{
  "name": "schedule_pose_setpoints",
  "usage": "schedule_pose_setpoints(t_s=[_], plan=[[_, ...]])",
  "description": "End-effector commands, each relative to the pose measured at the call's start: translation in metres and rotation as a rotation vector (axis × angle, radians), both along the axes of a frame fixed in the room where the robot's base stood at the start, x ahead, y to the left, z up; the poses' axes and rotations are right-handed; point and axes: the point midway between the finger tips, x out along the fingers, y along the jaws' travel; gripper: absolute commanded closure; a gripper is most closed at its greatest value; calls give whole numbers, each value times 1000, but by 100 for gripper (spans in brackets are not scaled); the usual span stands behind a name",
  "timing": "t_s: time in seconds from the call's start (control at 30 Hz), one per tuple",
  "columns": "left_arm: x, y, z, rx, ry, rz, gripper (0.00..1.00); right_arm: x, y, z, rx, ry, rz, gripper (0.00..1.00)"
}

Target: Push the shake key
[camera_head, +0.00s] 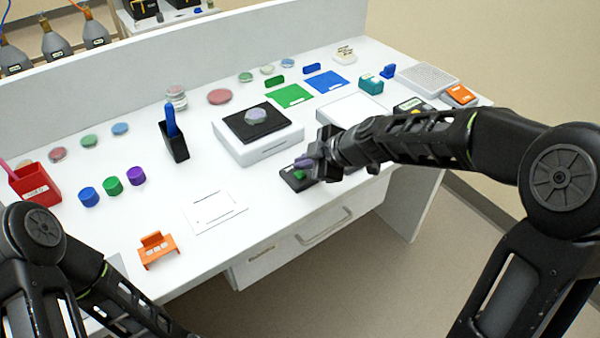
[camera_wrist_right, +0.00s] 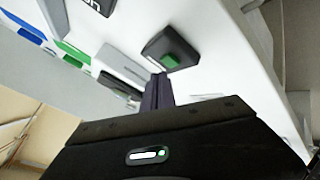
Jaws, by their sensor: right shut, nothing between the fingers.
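A small black box with a green key (camera_head: 299,174) sits near the front edge of the table, in front of a white device with a black top plate (camera_head: 243,128). I take the green key as the shake key, though no label is readable. My right gripper (camera_head: 304,162) is shut and empty, its fingertips right by the key. In the right wrist view the green key (camera_wrist_right: 171,61) shows on its dark box (camera_wrist_right: 165,45), just past the tips of the closed fingers (camera_wrist_right: 157,84). Whether they touch it I cannot tell. My left arm shows at lower left, its gripper out of frame.
A round dish (camera_head: 256,116) rests on the black plate. A black holder (camera_head: 174,142) with a blue item stands left of the device. An orange stand (camera_head: 157,250) is near the front edge. The white table is clear around the flat white frame (camera_head: 214,211).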

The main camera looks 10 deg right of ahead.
Motion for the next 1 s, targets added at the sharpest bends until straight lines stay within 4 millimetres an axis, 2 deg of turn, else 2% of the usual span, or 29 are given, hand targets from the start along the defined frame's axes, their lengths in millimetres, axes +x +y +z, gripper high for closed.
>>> schedule_pose_setpoints(t_s=[0.47,1.0], plan=[[0,0,5,0,0,0,100,0,0,7,0,0,0,100],[0,0,43,0,0,0,100,0,0,61,1,0,1,100]])
